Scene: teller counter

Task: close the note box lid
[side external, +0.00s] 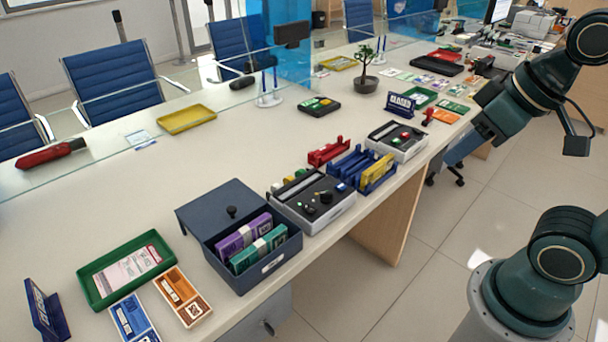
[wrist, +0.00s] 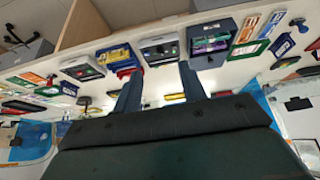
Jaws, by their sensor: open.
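The note box (side external: 250,277) is a dark blue box near the front edge of the counter. Its lid (side external: 205,207) stands open, tilted back on the far side, with a small black knob (side external: 231,212). Inside lie a purple bundle (side external: 243,235) and a green bundle (side external: 258,249) of banded notes. In the wrist view the note box (wrist: 231,26) is right of centre at the top. My gripper (wrist: 160,88) is open and empty, its two fingers apart. In the side view it is at the right, well away from the box; its fingertips are hard to make out there.
A grey coin tray (side external: 340,215) and blue and red racks (side external: 350,162) stand right of the box. A green tray (side external: 84,285) and an orange note card (side external: 183,296) lie to its left. The counter (side external: 190,160) behind the lid is mostly bare, up to the glass screen.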

